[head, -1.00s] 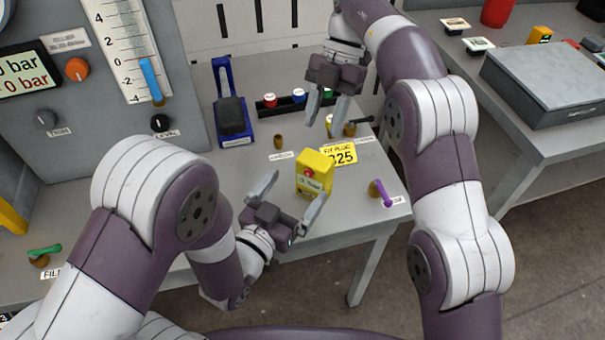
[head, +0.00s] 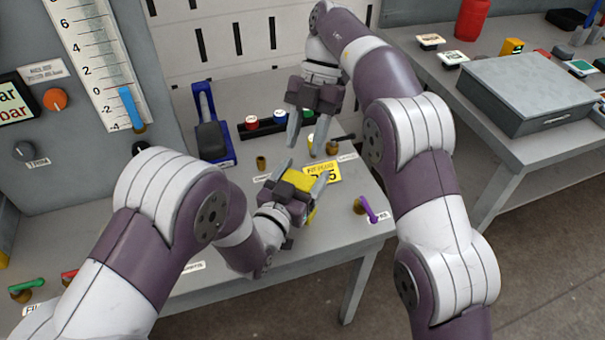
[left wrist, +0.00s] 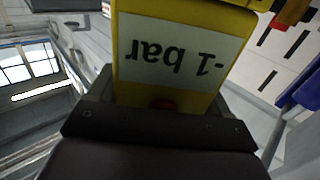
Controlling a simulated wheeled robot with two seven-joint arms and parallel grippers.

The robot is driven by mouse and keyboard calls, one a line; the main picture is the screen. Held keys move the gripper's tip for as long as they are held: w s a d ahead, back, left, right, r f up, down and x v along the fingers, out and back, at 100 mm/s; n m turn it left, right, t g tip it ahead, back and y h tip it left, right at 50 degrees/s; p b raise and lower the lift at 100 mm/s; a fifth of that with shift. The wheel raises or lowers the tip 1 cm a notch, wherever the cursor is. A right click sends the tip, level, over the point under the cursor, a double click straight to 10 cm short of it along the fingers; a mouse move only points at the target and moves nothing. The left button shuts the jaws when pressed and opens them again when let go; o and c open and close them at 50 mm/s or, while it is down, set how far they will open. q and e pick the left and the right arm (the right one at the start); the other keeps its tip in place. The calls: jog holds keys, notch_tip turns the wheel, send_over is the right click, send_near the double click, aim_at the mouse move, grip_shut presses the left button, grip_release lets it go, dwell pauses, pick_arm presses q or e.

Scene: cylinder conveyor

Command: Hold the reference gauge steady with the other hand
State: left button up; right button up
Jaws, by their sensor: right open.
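The reference gauge, a yellow block (head: 299,180), is mostly hidden behind my left gripper in the head view. In the left wrist view the gauge (left wrist: 180,85) fills the space between the fingers, and its label reads "-1 bar" upside down. My left gripper (head: 305,176) has a finger along each side of the gauge and looks shut on it. Whether the gauge still touches the bench is hidden. My right gripper (head: 303,146) is open, pointing down over the bench behind the gauge, with nothing visible held in it.
A yellow "fit plug" label (head: 322,172) lies right beside the gauge. A purple-handled valve (head: 367,208) is near the bench's right edge. A blue-and-black device (head: 212,138) and a rack with coloured caps (head: 267,125) stand behind. A panel with a scale (head: 98,70) rises at left.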

pick_arm(q)
jog(key=o, duration=0.5)
jog(key=shift+c, duration=0.2)
jog(key=c, duration=0.5)
jog(key=shift+o, duration=0.2)
pick_arm(e)
grip_shut()
